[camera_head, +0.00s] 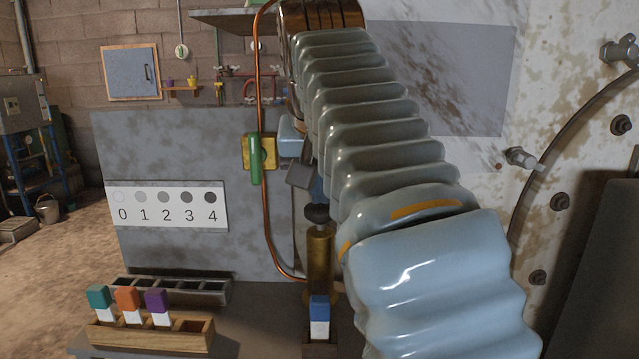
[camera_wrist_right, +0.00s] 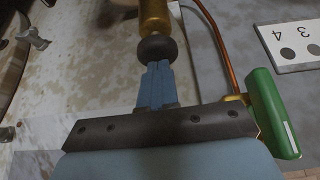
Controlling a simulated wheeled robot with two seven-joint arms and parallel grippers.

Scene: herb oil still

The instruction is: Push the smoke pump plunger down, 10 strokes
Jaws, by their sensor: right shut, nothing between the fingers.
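The smoke pump is an upright brass cylinder (camera_head: 319,258) with a dark round plunger knob (camera_head: 317,214) on top. Almost no rod shows between knob and cylinder. My right gripper (camera_head: 317,192) points down from above, its fingers shut and empty, with the tips at the top of the knob. In the right wrist view the shut blue fingers (camera_wrist_right: 158,72) meet the dark knob (camera_wrist_right: 157,48), with the brass cylinder (camera_wrist_right: 155,14) beyond it. They appear to touch; the exact contact is hard to tell. My left gripper is not in view.
A copper pipe (camera_head: 265,210) runs close left of the pump, with a green-handled valve (camera_head: 255,158). A blue-topped block (camera_head: 319,310) stands in front of the pump. A wooden rack (camera_head: 150,334) holds teal, orange and purple-topped blocks. A 0–4 shade card (camera_head: 167,208) is on the grey panel.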

